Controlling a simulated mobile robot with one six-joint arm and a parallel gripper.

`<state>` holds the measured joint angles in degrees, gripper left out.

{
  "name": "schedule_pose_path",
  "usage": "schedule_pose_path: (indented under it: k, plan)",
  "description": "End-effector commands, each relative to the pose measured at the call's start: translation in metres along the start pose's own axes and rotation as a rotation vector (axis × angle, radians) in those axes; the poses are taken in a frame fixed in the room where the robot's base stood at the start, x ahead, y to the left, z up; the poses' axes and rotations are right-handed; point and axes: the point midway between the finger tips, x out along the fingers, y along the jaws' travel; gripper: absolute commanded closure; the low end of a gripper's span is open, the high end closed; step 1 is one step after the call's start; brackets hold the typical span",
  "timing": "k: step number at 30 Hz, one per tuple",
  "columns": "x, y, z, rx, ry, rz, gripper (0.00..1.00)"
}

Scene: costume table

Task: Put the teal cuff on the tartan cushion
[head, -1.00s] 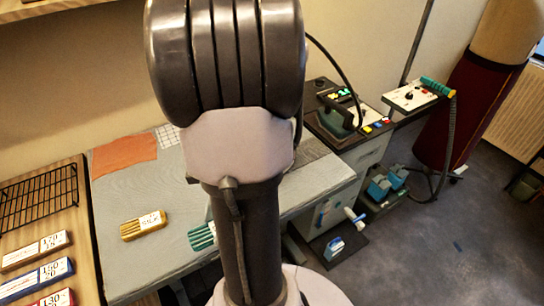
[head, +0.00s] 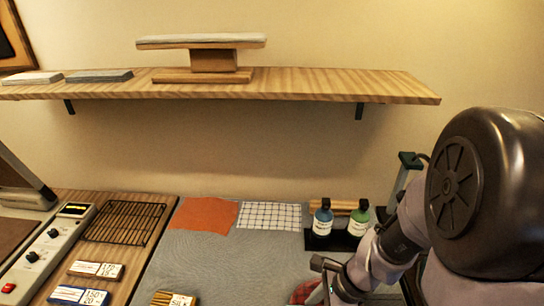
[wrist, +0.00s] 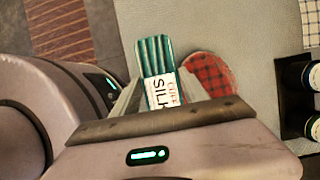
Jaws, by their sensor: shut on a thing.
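The teal cuff (wrist: 153,58), a ribbed teal piece with a white "CUFF SILK" label, is between my gripper's fingers (wrist: 158,90) in the wrist view. My gripper is shut on it. The tartan cushion (wrist: 210,73), red check with a rounded end, lies just right of the cuff in that view, partly hidden by my gripper. I cannot tell how high the cuff is above it. In the head view only a bit of the red cushion (head: 305,291) shows at the bottom edge, beside my arm. The cuff is not visible there.
Two bottles, blue-labelled (head: 323,218) and green-labelled (head: 359,219), stand in a dark holder near the cushion. An orange cloth (head: 204,215) and a checked cloth (head: 270,216) lie at the back. A gold cuff (head: 174,298) lies at the front. A shelf (head: 330,86) hangs above.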

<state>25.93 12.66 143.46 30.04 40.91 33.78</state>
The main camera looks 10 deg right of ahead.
Motion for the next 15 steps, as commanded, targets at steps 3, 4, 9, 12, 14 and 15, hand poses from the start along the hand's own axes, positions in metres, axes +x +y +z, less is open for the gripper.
schedule_pose_path:
  k: [3,4,9,12,14,15]
  plan:
    - [-0.003,-0.041,-0.025,0.001,0.0,-0.005,0.87]
    - [-0.004,-0.049,-0.031,0.001,-0.001,-0.005,0.87]
    - [-0.009,-0.083,-0.051,-0.001,-0.001,-0.005,0.87]
    - [-0.006,-0.089,-0.057,-0.002,0.0,-0.004,0.87]
    - [0.004,-0.089,-0.061,-0.001,-0.001,-0.002,0.87]
    - [0.012,-0.089,-0.064,-0.001,-0.002,-0.001,0.87]
